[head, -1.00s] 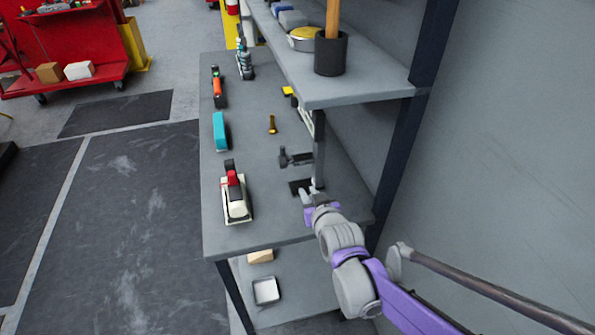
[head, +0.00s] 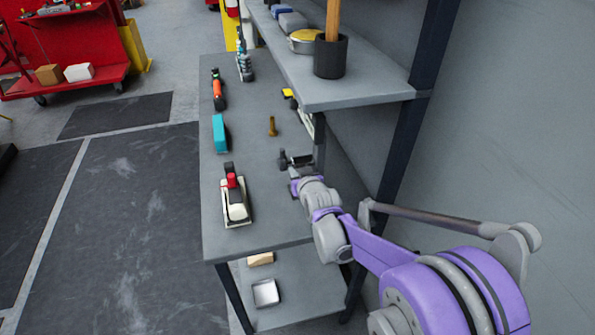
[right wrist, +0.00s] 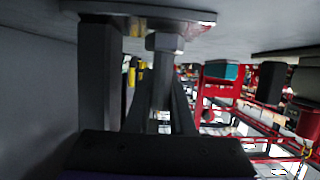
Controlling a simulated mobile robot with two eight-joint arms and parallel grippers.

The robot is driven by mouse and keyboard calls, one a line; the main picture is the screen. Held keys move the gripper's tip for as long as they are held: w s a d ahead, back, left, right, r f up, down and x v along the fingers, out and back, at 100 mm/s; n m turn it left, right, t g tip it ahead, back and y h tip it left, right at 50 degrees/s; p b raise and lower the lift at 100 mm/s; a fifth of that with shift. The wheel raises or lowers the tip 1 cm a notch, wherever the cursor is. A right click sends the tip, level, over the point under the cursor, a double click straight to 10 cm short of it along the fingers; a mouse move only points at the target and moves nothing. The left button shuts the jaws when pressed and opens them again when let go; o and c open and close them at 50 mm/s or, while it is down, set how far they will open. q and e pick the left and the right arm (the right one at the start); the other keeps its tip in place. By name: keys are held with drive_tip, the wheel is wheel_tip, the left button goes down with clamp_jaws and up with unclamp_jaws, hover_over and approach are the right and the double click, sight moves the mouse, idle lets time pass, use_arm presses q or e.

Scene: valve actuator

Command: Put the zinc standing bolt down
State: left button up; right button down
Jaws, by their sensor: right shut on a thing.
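The zinc standing bolt (right wrist: 165,42) shows in the right wrist view, which looks upside down. It is grey, with a hex head close to a dark flat plate (right wrist: 85,8) and its shaft running down between dark gripper parts. I cannot tell whether the head touches the plate. My right gripper (head: 298,168) is shut on the bolt, low over the right side of the grey tabletop (head: 250,185). In the head view the bolt is too small or hidden to make out. My left gripper is not in view.
A brass-coloured bolt (head: 272,127) stands beyond the gripper. A white and red device (head: 235,203), a teal block (head: 220,132) and an orange tool (head: 218,92) line the left edge. An upper shelf (head: 385,90) overhangs the right.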

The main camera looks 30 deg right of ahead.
drive_tip(key=shift+f, duration=0.1)
drive_tip(key=c, duration=0.8)
unclamp_jaws()
drive_tip(key=shift+o, duration=0.2)
drive_tip(key=shift+r, duration=0.2)
drive_tip(key=p+v, duration=0.1)
drive_tip(key=v, duration=1.1)
drive_tip(key=s+a+f+n+g+y, duration=0.1)
drive_tip(key=s+a+f+g, duration=0.3)
drive_tip(key=s, duration=0.6)
drive_tip(key=s+a+f+n+g+y, duration=0.1)
drive_tip(key=s+a+f+g, duration=0.3)
drive_tip(key=s, duration=0.7)
drive_tip(key=a+f+y, duration=0.1)
drive_tip(key=a+f, duration=0.1)
drive_tip(key=a, duration=0.2)
drive_tip(key=shift+a+n, duration=0.15)
drive_tip(key=shift+n, duration=0.15)
